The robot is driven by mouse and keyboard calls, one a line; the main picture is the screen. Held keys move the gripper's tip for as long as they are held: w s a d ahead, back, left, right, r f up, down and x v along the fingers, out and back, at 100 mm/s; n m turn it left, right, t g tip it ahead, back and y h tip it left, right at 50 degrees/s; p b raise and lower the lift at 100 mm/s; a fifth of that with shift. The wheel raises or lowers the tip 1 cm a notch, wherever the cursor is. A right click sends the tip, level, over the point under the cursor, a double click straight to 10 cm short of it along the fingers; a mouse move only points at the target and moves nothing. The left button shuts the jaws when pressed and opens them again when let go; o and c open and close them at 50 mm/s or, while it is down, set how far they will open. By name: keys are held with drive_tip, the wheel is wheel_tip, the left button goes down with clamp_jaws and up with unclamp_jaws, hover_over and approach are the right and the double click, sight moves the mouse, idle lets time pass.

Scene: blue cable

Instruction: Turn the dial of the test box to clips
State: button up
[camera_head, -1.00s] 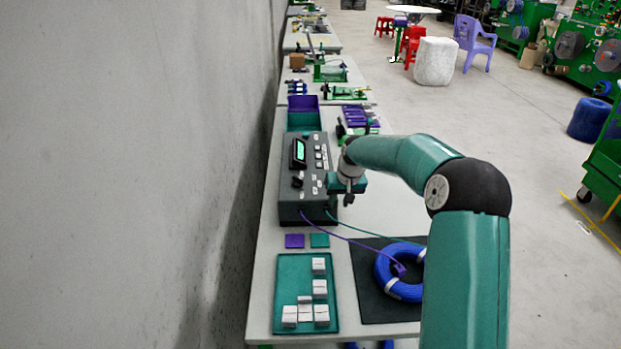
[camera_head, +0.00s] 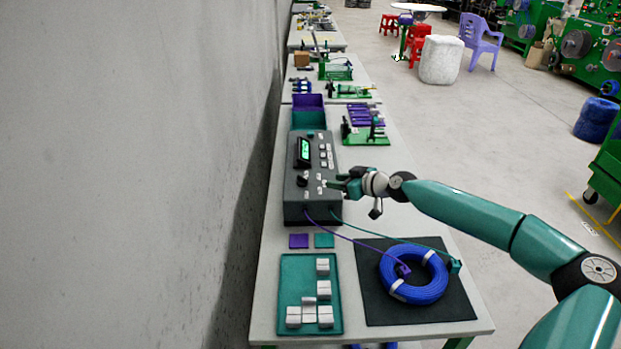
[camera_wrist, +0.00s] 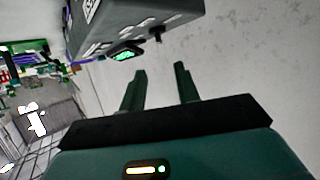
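The grey test box (camera_head: 318,205) stands on the table by the wall, with a lit green screen, several white labelled keys and a dark dial (camera_head: 302,181) near its front left. My gripper (camera_head: 338,184) points left at the box's right edge, apart from the dial. In the wrist view, the test box (camera_wrist: 165,12) is at the top, with its green screen and the dark dial (camera_wrist: 157,33) sticking out. My gripper's two fingers (camera_wrist: 160,78) are spread with nothing between them. The dial's setting and the label writing are too small to read.
A purple and a teal lead run from the box to a blue cable coil (camera_head: 427,289) on a black mat (camera_head: 377,310). A teal tray (camera_head: 292,270) holds several white blocks. Purple and teal bins (camera_head: 308,117) stand behind the box. A wall (camera_head: 130,170) rises close on the left.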

sight(304, 178)
drive_tip(key=x, duration=1.3)
drive_tip(key=shift+w+a+f, duration=0.15)
drive_tip(key=shift+w+a, duration=0.1)
drive_tip(key=shift+w, duration=0.05)
drive_tip(key=shift+c, duration=0.2)
clamp_jaws()
